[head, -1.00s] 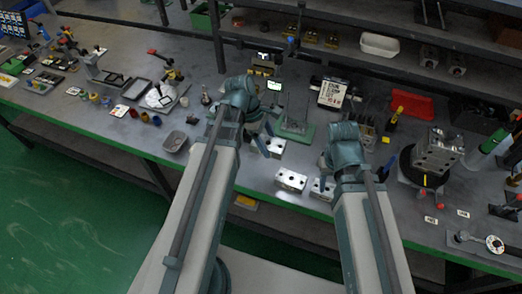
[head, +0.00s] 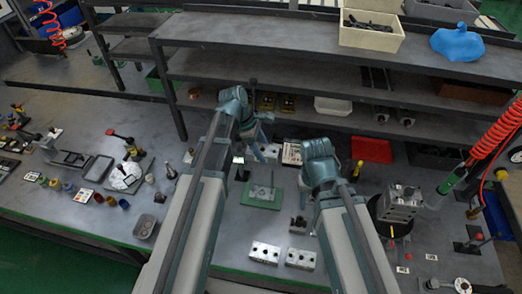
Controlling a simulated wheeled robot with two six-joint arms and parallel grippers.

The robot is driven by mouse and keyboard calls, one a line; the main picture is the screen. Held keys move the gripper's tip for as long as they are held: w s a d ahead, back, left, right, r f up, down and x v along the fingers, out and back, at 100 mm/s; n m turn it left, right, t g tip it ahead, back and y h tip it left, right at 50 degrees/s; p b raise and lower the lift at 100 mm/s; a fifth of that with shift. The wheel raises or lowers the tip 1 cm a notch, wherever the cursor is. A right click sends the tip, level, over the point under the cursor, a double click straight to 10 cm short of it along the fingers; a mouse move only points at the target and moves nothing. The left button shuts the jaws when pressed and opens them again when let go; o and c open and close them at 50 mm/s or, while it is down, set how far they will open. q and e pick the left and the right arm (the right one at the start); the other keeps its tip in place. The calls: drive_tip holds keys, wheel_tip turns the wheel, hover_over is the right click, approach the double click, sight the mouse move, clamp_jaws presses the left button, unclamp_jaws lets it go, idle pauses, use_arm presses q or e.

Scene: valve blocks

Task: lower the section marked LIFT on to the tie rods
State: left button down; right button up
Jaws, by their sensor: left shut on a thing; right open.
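The tie rods (head: 263,186) stand as thin uprights on a green base plate (head: 250,199) in the middle of the bench. My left gripper (head: 261,146) is shut on a light metal block section (head: 271,152), which shows beyond the rods in the picture and is partly hidden by the gripper and arm. Whether it touches anything cannot be told. No LIFT mark can be read. My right gripper (head: 306,194) is open, mostly hidden by its own arm, right of the base plate. Two metal blocks with holes, one on the left (head: 265,252) and one on the right (head: 300,258), lie at the front edge.
A small block (head: 298,225) sits right of the base plate. A metal block stack (head: 399,205) stands on a dark round stand at the right. A red tray (head: 372,150) and shelves (head: 300,75) stand behind. Cups and a grey dish (head: 144,227) lie left.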

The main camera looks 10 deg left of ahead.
use_arm(q)
drive_tip(key=shift+f, duration=0.15)
wheel_tip(320, 180, down, 6)
drive_tip(key=b, duration=0.5)
drive_tip(key=shift+r+b, duration=0.2)
drive_tip(key=shift+b, duration=0.2)
wheel_tip(320, 180, down, 12)
drive_tip(key=b, duration=1.1)
drive_tip(key=shift+r+b, duration=0.2)
drive_tip(key=shift+b, duration=0.1)
idle(4.5)
unclamp_jaws()
drive_tip(key=shift+s, duration=0.1)
